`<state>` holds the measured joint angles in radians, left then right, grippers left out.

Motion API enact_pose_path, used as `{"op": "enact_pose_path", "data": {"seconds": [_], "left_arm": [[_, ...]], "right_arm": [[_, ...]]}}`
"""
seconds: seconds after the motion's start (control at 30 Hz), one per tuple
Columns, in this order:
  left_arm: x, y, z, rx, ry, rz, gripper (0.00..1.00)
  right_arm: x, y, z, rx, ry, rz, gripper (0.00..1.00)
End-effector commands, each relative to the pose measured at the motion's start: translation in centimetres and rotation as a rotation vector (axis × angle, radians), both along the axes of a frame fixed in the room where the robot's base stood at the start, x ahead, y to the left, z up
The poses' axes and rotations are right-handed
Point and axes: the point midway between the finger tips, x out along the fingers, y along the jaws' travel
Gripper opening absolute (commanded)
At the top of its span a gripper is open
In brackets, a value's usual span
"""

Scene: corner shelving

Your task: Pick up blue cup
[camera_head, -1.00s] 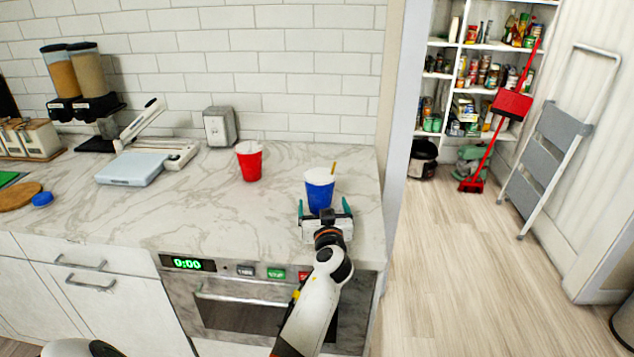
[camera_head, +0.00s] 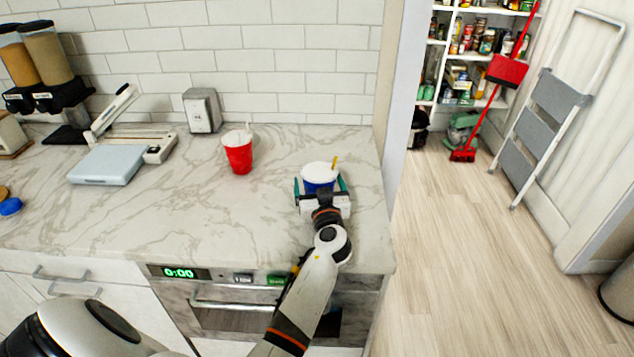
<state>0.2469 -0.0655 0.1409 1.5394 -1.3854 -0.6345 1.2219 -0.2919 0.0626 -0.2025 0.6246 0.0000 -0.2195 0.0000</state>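The blue cup (camera_head: 318,185) stands upright on the marble counter (camera_head: 220,220) near its right end, with a white top and a yellow straw. The gripper body hides the cup's lower part.
A red cup (camera_head: 238,157) with a straw stands to the left of the blue cup. A metal napkin holder (camera_head: 202,111), a pale blue scale (camera_head: 107,164) and dispensers (camera_head: 46,66) stand further left. An oven (camera_head: 225,305) lies below the counter edge.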

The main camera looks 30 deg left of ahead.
Motion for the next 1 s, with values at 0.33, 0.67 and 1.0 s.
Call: {"op": "enact_pose_path", "data": {"seconds": [0.33, 0.67, 1.0], "left_arm": [[0.0, 0.0, 0.0, 0.0, 0.0, 0.0, 0.58], [0.0, 0.1, 0.2, 0.0, 0.0, 0.001, 0.45], [0.0, 0.0, 6.0, -0.002, -0.008, 0.001, 0.45]], "right_arm": [[-1.4, -2.2, -0.1, -0.027, 0.02, 0.005, 0.32], [-1.1, -2.0, -0.1, -0.026, 0.017, 0.004, 0.32], [-0.8, -0.7, 0.2, -0.01, 0.012, -0.001, 0.32]]}}
